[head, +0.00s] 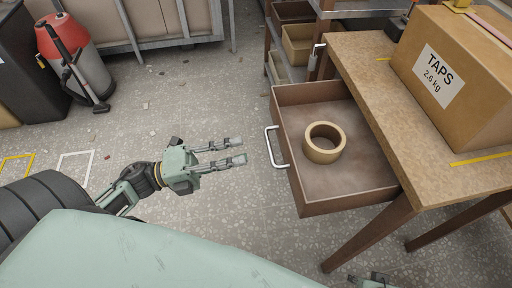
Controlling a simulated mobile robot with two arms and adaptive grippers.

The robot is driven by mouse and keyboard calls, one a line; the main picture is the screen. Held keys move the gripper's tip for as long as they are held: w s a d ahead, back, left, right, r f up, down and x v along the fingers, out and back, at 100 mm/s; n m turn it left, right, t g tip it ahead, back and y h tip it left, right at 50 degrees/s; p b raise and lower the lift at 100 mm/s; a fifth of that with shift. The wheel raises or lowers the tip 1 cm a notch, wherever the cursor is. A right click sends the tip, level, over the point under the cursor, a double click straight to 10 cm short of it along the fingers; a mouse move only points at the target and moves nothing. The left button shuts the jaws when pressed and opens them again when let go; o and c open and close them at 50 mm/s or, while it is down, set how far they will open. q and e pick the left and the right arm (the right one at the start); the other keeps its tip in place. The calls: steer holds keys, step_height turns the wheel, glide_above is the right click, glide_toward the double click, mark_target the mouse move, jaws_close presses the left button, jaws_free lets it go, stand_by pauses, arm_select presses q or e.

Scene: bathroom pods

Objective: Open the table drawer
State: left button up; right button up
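The table drawer (293,194) stands pulled out to the left from under the wooden table (360,62). Its metal handle (272,148) is on its left-facing front. A roll of tan tape (323,143) lies inside on the drawer floor. My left gripper (243,151) is left of the handle, its two fingers apart and pointing right, with nothing between them. It appears clear of the handle. A small part of my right gripper (370,280) shows at the bottom edge; its fingers are mostly cut off.
A cardboard box (455,75) marked TAPS sits on the table. A red and grey vacuum cleaner (75,55) stands at the upper left. Shelving with bins (297,45) stands behind the table. The speckled floor left of the drawer is mostly clear, with small scraps.

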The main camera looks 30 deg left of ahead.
arm_select(q)
steer(key=v, duration=0.3)
steer(key=shift+s+a, duration=0.2)
steer(key=shift+a, duration=0.05)
steer(key=shift+w+f, duration=0.1)
